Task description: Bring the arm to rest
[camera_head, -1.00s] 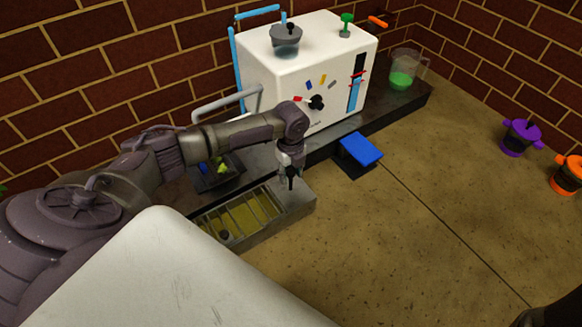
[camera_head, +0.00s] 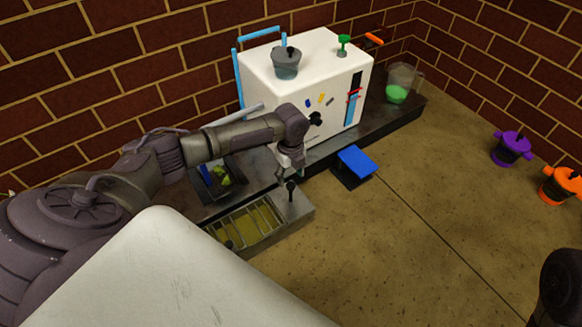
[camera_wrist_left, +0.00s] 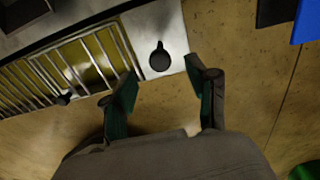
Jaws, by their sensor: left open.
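My left gripper (camera_head: 290,172) hangs at the front of the low counter, just above the metal tray with a slatted grate (camera_head: 303,206). In the left wrist view my left gripper (camera_wrist_left: 166,90) shows two spread fingers with nothing between them. A small black knob (camera_head: 291,187) stands on the tray's flat right end, below and apart from the fingers. The knob also shows beyond the fingertips in the left wrist view (camera_wrist_left: 160,57). A dark piece of my own body shows at the lower right edge of the head view; I cannot make out a right gripper there.
A white machine (camera_head: 345,103) stands on the counter behind the gripper. A jug of green liquid (camera_head: 397,94) is at its right. A blue pedal (camera_head: 357,160) lies on the floor. Purple (camera_head: 511,147) and orange (camera_head: 559,187) pots stand far right. The middle floor is clear.

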